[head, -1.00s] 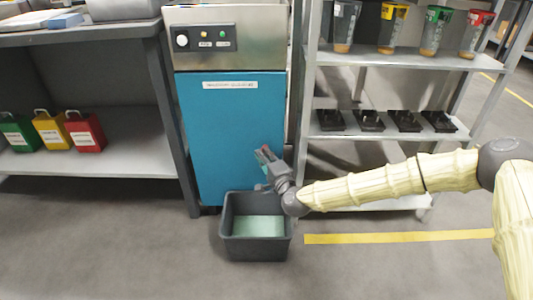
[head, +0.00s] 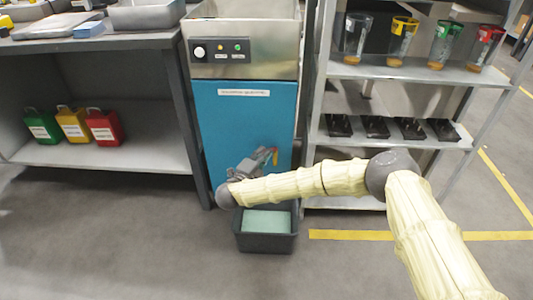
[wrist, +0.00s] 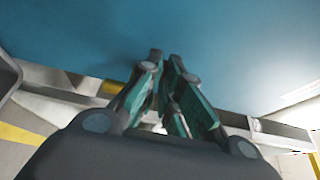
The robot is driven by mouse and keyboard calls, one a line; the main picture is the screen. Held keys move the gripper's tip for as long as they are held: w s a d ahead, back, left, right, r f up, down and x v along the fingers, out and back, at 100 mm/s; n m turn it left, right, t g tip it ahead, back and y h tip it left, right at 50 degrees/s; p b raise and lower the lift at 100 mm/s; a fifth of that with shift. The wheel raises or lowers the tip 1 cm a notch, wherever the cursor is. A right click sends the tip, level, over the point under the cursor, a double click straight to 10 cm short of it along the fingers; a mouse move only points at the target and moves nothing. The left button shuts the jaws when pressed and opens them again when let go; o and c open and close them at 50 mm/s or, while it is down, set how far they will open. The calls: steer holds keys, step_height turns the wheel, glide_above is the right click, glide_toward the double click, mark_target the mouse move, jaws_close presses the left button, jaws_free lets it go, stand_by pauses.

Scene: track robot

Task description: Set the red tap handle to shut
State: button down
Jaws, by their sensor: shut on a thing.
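The red tap handle (head: 275,156) is a small red piece low on the blue front of the cabinet (head: 245,120). It stands roughly upright in the head view, above a dark grey bin. My gripper (head: 264,159) reaches it from the left, with its fingertips at the handle. It is shut on the handle, though the fingers hide part of it. In the wrist view my gripper (wrist: 165,75) has its fingers close together against the blue panel, and I cannot make out the handle there.
The dark grey bin (head: 265,240) with pale green contents stands on the floor below my gripper. A metal shelf (head: 400,72) with jugs stands to the right. A workbench (head: 90,45) is at left, with coloured cans (head: 72,124) beneath. Floor in front is clear.

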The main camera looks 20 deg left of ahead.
steer(key=shift+w+a+m+g+h, duration=0.25)
steer(key=shift+m+h, duration=0.35)
steer(key=shift+h, duration=0.3)
steer(key=shift+w+a+m+g+h, duration=0.25)
steer(key=shift+m+h, duration=0.35)
steer(key=shift+h, duration=0.3)
steer(key=c, duration=1.9)
jaws_free()
steer(key=v, duration=0.7)
steer(key=shift+s, duration=0.2)
steer(key=shift+a, duration=0.1)
